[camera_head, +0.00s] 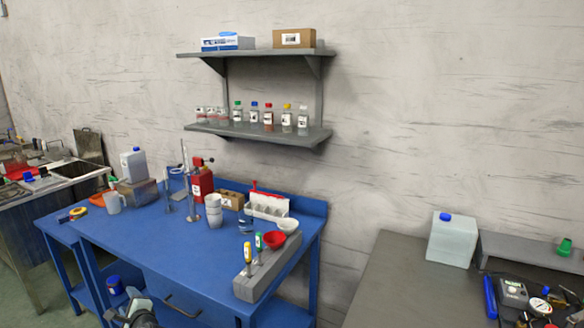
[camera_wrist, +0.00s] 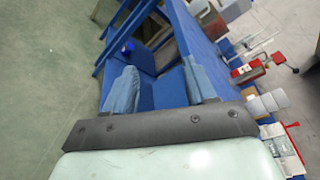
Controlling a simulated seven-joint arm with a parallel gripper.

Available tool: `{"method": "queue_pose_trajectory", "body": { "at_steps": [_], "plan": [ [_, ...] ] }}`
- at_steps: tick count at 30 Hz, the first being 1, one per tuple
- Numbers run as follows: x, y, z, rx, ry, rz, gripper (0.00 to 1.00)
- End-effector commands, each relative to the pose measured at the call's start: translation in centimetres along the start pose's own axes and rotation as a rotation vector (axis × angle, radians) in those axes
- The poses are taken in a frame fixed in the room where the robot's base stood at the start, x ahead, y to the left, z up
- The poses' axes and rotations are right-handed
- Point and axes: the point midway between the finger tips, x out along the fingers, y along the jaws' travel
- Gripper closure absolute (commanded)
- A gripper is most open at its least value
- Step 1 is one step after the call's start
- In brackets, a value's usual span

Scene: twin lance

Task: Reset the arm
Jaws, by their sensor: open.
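My gripper (camera_wrist: 160,82) shows in the wrist view with its two fingers wide apart and nothing between them. Behind the fingers are the blue side and lower shelf of the workbench. In the head view part of my gripper (camera_head: 136,308) shows at the bottom edge, low in front of the blue workbench (camera_head: 150,245). Its fingertips are hard to make out there.
The workbench holds a grey block (camera_head: 268,268) with two screwdrivers, a red bowl (camera_head: 273,240), white cups (camera_head: 213,212) and a red bottle (camera_head: 202,185). A grey table (camera_head: 390,285) stands at right. Wall shelves (camera_head: 255,131) hold small bottles. The bench's front left is mostly clear.

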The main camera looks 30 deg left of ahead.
Motion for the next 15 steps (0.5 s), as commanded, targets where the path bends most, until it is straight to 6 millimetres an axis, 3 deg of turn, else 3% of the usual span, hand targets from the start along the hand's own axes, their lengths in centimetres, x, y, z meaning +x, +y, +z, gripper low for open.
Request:
{"method": "queue_pose_trajectory", "body": {
  "at_steps": [8, 15],
  "plan": [
    [-3.5, 5.2, -11.8, -0.085, 0.098, 0.125, 0.44],
    [-9.2, 11.0, -23.4, -0.159, 0.186, 0.278, 0.44]
  ]
}}
